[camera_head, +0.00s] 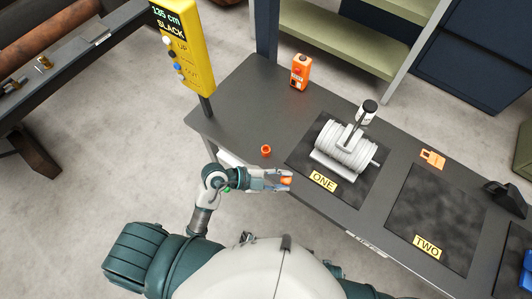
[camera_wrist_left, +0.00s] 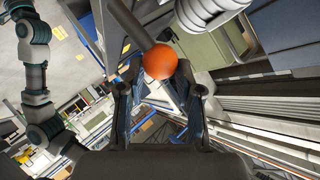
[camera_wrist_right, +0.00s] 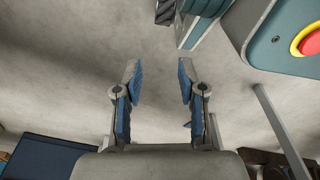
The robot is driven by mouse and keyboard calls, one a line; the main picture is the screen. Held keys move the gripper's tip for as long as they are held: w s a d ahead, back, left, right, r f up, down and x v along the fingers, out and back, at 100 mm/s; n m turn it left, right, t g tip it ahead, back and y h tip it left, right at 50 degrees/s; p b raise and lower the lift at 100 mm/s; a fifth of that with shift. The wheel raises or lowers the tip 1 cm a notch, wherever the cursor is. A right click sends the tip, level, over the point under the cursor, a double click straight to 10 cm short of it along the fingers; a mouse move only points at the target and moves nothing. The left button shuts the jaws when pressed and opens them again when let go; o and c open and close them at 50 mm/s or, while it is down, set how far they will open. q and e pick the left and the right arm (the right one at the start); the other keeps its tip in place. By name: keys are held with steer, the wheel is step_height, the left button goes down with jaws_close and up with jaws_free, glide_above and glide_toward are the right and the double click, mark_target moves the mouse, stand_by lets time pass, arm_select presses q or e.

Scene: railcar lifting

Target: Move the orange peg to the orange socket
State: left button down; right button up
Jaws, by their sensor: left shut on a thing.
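The orange peg (camera_head: 286,181) is between the fingertips of my left gripper (camera_head: 284,180), which is shut on it near the table's front edge. In the left wrist view the peg's round orange end (camera_wrist_left: 160,61) shows between the fingertips. A small orange ring-like piece with a dark opening, which looks like the orange socket (camera_head: 266,151), stands on the dark table, just beyond and left of the left gripper. My right gripper (camera_wrist_right: 159,78) shows only in its own wrist view, open and empty above the grey floor.
A grey ribbed machine part (camera_head: 345,150) stands on the mat marked ONE. The mat marked TWO (camera_head: 435,215) is bare. An orange box (camera_head: 301,72) stands at the table's back, and a yellow control panel (camera_head: 180,45) at its left. The table around the socket is clear.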

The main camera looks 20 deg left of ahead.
arm_select(q)
steer(key=w+a+f+n+t+b, duration=0.1)
steer(key=w+a, duration=0.2)
steer(key=w, duration=0.1)
steer(key=w+a+f+n+t+y+b, duration=0.1)
steer(key=w+a+t, duration=0.1)
steer(key=w+a, duration=0.1)
steer(key=w+a+n+t+b, duration=0.1)
steer(key=w+a+t, duration=0.1)
steer(key=w+a, duration=0.2)
steer(key=shift+w+f+n+y, duration=0.15)
steer(key=shift+w+f+n, duration=0.05)
steer(key=shift+w, duration=0.35)
steer(key=shift+w+f+n+y, duration=0.15)
steer(key=shift+w+f+n, duration=0.05)
steer(key=shift+w, duration=0.35)
steer(key=shift+w+f, duration=0.1)
steer(key=shift+w, duration=0.05)
step_height(320, 180, down, 3)
steer(key=shift+b, duration=0.9)
steer(key=shift+f, duration=0.1)
steer(key=c, duration=0.8)
jaws_free()
steer(key=shift+o, duration=0.2)
arm_select(e)
steer(key=w+r, duration=0.6)
steer(key=r, duration=0.3)
steer(key=shift+a+r, duration=0.2)
steer(key=shift+a, duration=0.25)
